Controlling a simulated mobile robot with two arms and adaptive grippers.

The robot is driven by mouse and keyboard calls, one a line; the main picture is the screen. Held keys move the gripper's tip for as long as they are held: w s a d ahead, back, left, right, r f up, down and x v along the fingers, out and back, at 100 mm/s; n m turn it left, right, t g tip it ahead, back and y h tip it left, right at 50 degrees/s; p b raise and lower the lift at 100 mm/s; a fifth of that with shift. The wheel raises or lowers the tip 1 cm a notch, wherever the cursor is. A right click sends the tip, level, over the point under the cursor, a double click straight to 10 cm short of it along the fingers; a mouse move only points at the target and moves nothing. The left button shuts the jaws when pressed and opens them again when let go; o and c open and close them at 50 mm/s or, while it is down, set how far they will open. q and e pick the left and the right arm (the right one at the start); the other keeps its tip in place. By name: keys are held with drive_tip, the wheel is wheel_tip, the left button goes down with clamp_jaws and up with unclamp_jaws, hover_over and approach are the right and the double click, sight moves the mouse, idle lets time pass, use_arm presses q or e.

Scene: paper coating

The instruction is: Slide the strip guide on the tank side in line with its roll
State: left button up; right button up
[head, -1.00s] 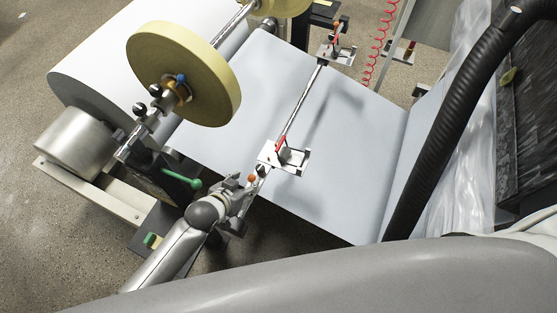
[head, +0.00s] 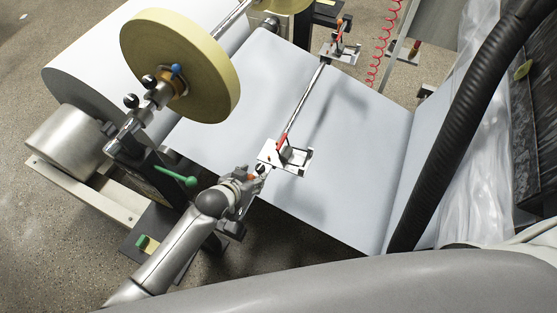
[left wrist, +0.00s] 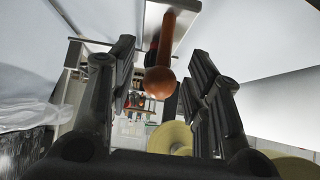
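The near strip guide (head: 290,158) is a small metal bracket with a red lever, sitting on a shiny bar (head: 304,96) above the white web. My left gripper (head: 251,177) is at this guide's near end, by its orange knob. In the left wrist view the knob (left wrist: 160,82) hangs from a metal plate between my open fingers (left wrist: 160,65), with a gap on each side. A second strip guide (head: 340,52) sits at the bar's far end. The near yellow roll (head: 180,65) is up and left of the near guide. My right gripper is out of view.
A wide white roll (head: 85,75) and its web fill the middle. A green-handled lever (head: 178,176) stands close to my left arm. A black ribbed hose (head: 450,130) runs down the right, and a red coiled hose (head: 383,45) hangs at the back.

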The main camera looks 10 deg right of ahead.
use_arm(q)
clamp_jaws()
drive_tip(key=shift+s+a, duration=0.1)
drive_tip(key=shift+s, duration=0.05)
drive_tip(key=shift+s+a+p, duration=0.25)
drive_tip(key=shift+s+p, duration=0.1)
drive_tip(key=shift+p, duration=0.05)
drive_tip(key=shift+s+a+p, duration=0.5)
drive_tip(key=shift+s, duration=0.2)
drive_tip(key=shift+s+a+p, duration=0.5)
drive_tip(key=shift+s, duration=0.15)
drive_tip(key=shift+o, duration=0.7)
unclamp_jaws()
